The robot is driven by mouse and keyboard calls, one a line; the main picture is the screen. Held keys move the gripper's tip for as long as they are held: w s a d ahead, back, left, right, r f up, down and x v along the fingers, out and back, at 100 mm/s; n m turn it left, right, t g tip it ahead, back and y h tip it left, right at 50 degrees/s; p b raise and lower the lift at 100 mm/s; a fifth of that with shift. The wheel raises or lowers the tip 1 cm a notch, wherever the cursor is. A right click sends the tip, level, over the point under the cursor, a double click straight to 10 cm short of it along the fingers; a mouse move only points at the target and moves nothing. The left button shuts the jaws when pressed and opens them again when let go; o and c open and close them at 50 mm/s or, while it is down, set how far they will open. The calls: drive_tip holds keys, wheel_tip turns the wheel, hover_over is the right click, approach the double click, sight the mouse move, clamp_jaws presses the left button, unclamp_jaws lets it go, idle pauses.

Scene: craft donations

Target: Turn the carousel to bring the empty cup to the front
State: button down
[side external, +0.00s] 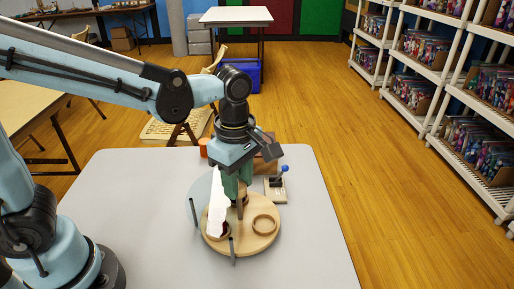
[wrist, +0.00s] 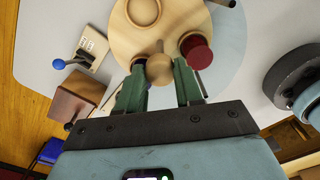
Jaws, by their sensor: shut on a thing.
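The carousel is a round wooden disc (side external: 252,244), also in the wrist view (wrist: 167,25), on the grey table. An apparently empty round wooden cup (side external: 264,218) sits at its right; it is at the top of the wrist view (wrist: 143,12). Another cup holds something dark red (wrist: 197,50), at the disc's left in the side view. My gripper (side external: 241,190) points down over the disc. Its green fingers (wrist: 160,88) are shut on the rounded wooden knob (wrist: 159,68). The contact is partly hidden in the side view.
A small base with a blue-knobbed lever (side external: 284,169) and a brown block (side external: 266,166) stand behind the disc. Dark pegs (side external: 232,251) stick out at its rim. A white upright shape (side external: 217,207) is close left of my gripper. The table's front right is clear.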

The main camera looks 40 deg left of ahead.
drive_tip(key=shift+n, duration=2.3)
drive_tip(key=c, duration=0.7)
unclamp_jaws()
drive_tip(key=shift+c, duration=0.2)
drive_tip(key=shift+r, duration=0.1)
wheel_tip(320, 180, up, 12)
